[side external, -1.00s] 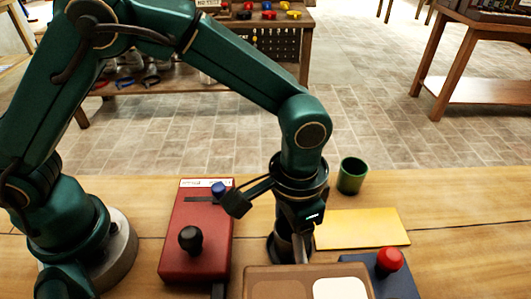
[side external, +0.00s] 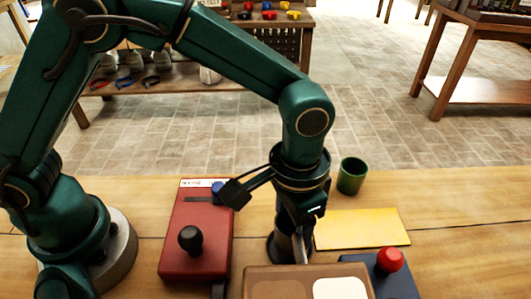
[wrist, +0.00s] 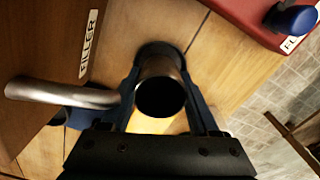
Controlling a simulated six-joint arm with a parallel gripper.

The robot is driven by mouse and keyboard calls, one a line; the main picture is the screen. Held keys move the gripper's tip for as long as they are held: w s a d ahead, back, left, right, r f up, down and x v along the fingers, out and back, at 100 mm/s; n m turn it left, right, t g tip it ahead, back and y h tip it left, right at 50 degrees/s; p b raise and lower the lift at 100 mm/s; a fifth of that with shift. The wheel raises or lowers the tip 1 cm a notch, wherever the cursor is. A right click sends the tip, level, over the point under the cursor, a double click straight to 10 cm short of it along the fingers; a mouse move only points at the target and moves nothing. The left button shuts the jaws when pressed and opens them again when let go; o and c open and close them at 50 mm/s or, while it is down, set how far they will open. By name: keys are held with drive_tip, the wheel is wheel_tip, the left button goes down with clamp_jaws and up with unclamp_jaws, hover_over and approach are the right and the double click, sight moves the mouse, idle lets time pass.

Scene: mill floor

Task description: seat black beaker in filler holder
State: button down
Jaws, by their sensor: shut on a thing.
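The black beaker (wrist: 162,88) is between the fingers of my gripper (wrist: 165,105) in the wrist view, its open mouth facing the camera. My gripper (side external: 294,238) is shut on it, pointing down just behind the brown filler box (side external: 262,285). A dark round holder (wrist: 160,50) shows past the beaker in the wrist view. In the side external view the dark holder (side external: 275,250) is partly hidden by the fingers. I cannot tell whether the beaker's bottom is in the holder or above it.
A bent metal spout (wrist: 65,94) is close beside the beaker. A red box (side external: 196,232) with black and blue knobs stands to the left, a blue box with a red knob (side external: 390,260) to the right. A yellow plate (side external: 362,229) and green cup (side external: 351,176) are nearby.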

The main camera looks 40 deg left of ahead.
drive_tip(key=shift+f, duration=0.75)
idle(0.7)
drive_tip(key=shift+c, duration=2.1)
unclamp_jaws()
drive_tip(key=shift+r, duration=0.1)
wheel_tip(320, 180, up, 11)
